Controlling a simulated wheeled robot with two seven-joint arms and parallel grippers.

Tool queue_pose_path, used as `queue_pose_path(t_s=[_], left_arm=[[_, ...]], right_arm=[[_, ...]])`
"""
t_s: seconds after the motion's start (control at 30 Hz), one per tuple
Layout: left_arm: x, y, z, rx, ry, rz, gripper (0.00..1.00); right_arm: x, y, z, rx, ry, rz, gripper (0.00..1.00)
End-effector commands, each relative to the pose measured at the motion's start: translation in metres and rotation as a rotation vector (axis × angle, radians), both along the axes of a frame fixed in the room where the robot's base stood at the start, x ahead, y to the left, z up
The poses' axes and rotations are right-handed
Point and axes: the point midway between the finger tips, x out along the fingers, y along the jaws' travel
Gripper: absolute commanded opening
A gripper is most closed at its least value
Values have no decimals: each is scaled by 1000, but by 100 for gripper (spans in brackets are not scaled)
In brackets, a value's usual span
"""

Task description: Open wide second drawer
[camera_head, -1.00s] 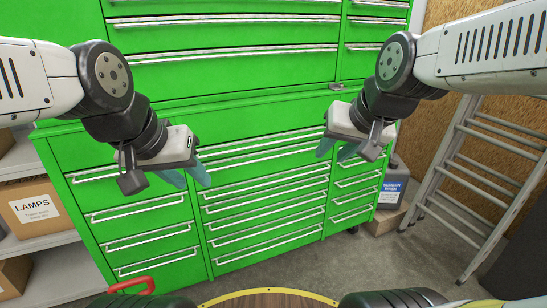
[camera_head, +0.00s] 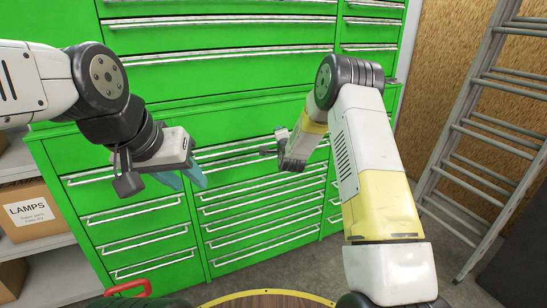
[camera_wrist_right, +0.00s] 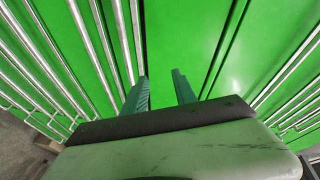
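The green tool cabinet (camera_head: 215,105) stands in front of me. Its lower part has a stack of wide drawers (camera_head: 262,215) with long silver handles, all shut. The second wide drawer (camera_head: 232,161) is near the top of this stack, partly hidden by my right gripper. My right gripper (camera_wrist_right: 160,80) is at the upper wide drawers. In the right wrist view its two teal fingers are apart, with green front between them and a silver handle beside the left finger. Contact cannot be told. My left gripper (camera_head: 182,179) hangs open and empty before the left narrow drawers.
Narrow drawers (camera_head: 140,225) flank the wide stack on the left. A shelf with a LAMPS box (camera_head: 35,213) is at the left. A ladder (camera_head: 470,130) leans at the right against a wooden wall. A red handle (camera_head: 128,288) shows at the bottom left.

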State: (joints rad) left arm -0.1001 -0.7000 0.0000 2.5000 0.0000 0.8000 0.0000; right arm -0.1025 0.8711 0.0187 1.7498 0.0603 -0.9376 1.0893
Motion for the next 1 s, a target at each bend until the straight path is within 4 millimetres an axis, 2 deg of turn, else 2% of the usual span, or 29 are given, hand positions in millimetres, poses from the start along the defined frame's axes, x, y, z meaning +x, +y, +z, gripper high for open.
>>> queue_pose_path(t_s=[0.03,0.2,0.3,0.4,0.53,0.63,1.0], left_arm=[[0,0,0,0,0,0,36],[0,0,0,0,0,0,36],[0,0,0,0,0,0,36],[0,0,0,0,0,0,36],[0,0,0,0,0,0,36],[0,0,0,0,0,0,36],[0,0,0,0,0,0,36]], right_arm=[[5,5,-31,47,-24,-13,33],[5,12,-99,212,-142,-55,33],[-3,14,-129,285,-199,-68,33],[-11,15,-148,333,-239,-74,33],[-15,16,-158,363,-266,-76,33],[-8,16,-157,367,-271,-76,33],[47,15,-147,364,-269,-76,33]])
